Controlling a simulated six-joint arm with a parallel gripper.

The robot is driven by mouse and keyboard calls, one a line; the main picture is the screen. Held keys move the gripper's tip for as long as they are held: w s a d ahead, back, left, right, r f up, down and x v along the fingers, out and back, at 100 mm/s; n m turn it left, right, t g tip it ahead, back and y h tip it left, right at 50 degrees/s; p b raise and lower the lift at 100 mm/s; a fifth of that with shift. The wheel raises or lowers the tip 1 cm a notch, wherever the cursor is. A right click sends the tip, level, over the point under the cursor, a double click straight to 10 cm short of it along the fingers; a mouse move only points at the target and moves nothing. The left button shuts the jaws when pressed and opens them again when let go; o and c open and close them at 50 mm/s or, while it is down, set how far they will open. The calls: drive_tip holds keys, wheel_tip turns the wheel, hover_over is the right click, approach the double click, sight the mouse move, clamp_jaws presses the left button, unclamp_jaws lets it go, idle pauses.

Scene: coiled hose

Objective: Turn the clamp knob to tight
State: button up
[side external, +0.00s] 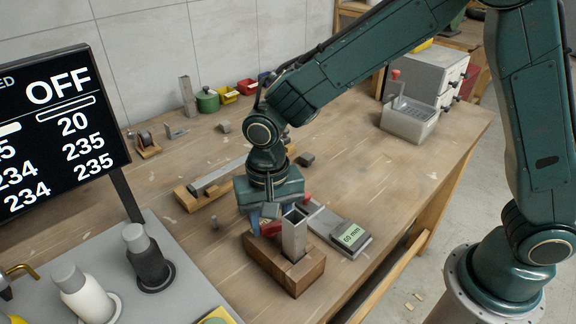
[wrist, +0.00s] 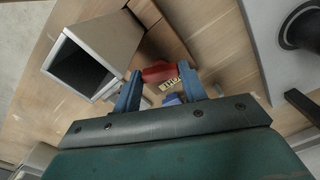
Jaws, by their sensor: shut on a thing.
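The red clamp knob (wrist: 158,72) shows between the two blue fingers of my gripper (wrist: 161,76) in the wrist view, and the fingers are shut on it. A small yellow label (wrist: 170,84) with dark lettering, too small to read surely, lies beside the knob. In the side view my gripper (side external: 262,220) points down at the wooden block (side external: 286,267), and a bit of red (side external: 271,229) shows at its fingertips. A grey square tube (side external: 294,235) stands upright in the block, right beside the gripper; its open end (wrist: 85,68) is at upper left in the wrist view.
A grey device with a "60 mm" display (side external: 350,236) lies right of the block. A metal bar on a wooden base (side external: 215,182) lies behind left. A screen (side external: 60,130) reads OFF. Black (side external: 149,262) and white (side external: 88,292) posts stand at front left. The table's right side is mostly clear.

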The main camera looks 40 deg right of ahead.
sight(271, 224)
drive_tip(key=shift+m, duration=0.4)
drive_tip(key=o, duration=1)
drive_tip(key=shift+r, duration=0.1)
wheel_tip(271, 224, up, 14)
drive_tip(key=shift+f, duration=0.15)
idle(0.3)
